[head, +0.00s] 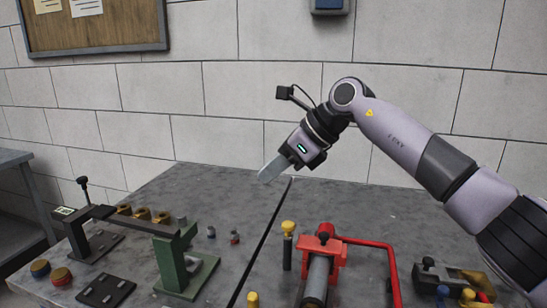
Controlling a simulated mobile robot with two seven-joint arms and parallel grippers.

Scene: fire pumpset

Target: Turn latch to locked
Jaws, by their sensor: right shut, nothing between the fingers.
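My right gripper (272,168) comes in from the right and hangs above the back of the grey table, near the seam between its two halves. Its fingers are shut and empty, pointing down and left, touching nothing. A green stand (176,262) with a dark bar (133,222) is at the left; the bar runs to an upright black knob (82,182). A red clamp (322,246) around a grey cylinder (316,278) stands at the front middle. I cannot tell which of these is the latch, or its state. My left gripper is not in view.
Several brass fittings (143,214) sit behind the dark bar. A yellow-topped post (288,240) and a red pipe (389,262) flank the clamp. A black-and-brass part (455,278) is at right. The table's back (215,190) is clear before the block wall.

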